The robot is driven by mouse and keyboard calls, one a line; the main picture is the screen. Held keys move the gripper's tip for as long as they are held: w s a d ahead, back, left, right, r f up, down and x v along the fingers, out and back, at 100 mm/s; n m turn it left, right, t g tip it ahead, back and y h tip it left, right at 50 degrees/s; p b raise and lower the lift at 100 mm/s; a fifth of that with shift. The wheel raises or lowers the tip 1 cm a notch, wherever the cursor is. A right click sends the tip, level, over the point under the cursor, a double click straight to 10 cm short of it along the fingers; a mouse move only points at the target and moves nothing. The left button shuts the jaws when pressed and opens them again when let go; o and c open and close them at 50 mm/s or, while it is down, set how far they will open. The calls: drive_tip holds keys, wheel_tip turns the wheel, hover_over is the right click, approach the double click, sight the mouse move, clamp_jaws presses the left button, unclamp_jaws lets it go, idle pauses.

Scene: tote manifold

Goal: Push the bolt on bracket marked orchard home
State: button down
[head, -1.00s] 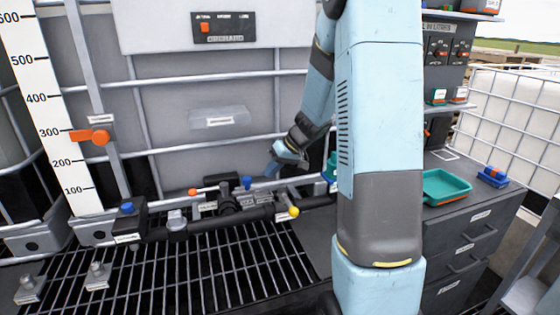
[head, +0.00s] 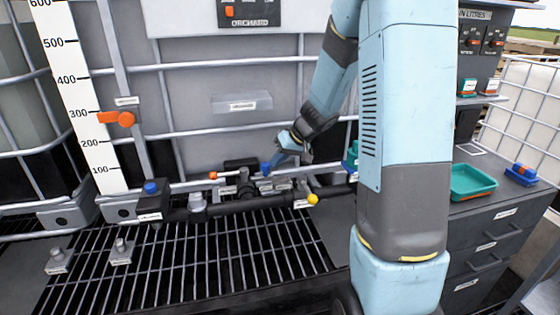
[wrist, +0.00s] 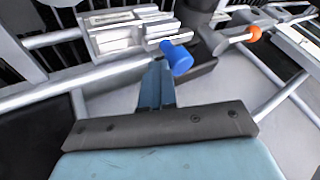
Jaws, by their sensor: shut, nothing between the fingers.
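A bolt with a blue knob (head: 265,169) sits by the bracket in the middle of the pipe assembly on the tank front. In the wrist view the knob (wrist: 178,57) stands just right of my fingertips. A light grey bracket block (wrist: 122,30) with a label too small to read lies behind it. My gripper (head: 272,166) is shut and empty, with its tips at the right side of the knob in the head view. In the wrist view, my shut fingers (wrist: 155,72) point at the knob's near side. I cannot tell whether they touch it.
An orange-tipped lever (wrist: 253,33) lies right of the knob in the wrist view. A yellow-knobbed valve (head: 312,199) and a blue-capped box (head: 150,190) flank the pipe. A sign (head: 250,23) reads ORCHARD. A teal tray (head: 470,182) sits on the cabinet at right.

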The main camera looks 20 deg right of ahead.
drive_tip(key=shift+a, duration=0.8)
drive_tip(key=shift+d, duration=0.1)
drive_tip(key=d, duration=0.4)
drive_tip(key=d+r, duration=0.1)
drive_tip(key=d, duration=0.1)
drive_tip(key=shift+w, duration=0.1)
drive_tip(key=v, duration=0.9)
drive_tip(key=s+a+r+h, duration=0.2)
drive_tip(key=s+a+r, duration=0.1)
drive_tip(key=s, duration=0.6)
drive_tip(key=s+a+r+m+t+h, duration=0.1)
drive_tip(key=s+r, duration=0.3)
drive_tip(key=s, duration=0.4)
drive_tip(key=s+a+r+m+h, duration=0.1)
drive_tip(key=s+a+r+h, duration=0.1)
drive_tip(key=s, duration=0.7)
drive_tip(key=shift+s+a+r+h, duration=0.4)
drive_tip(key=shift+a+r, duration=0.25)
drive_tip(key=shift+a, duration=0.65)
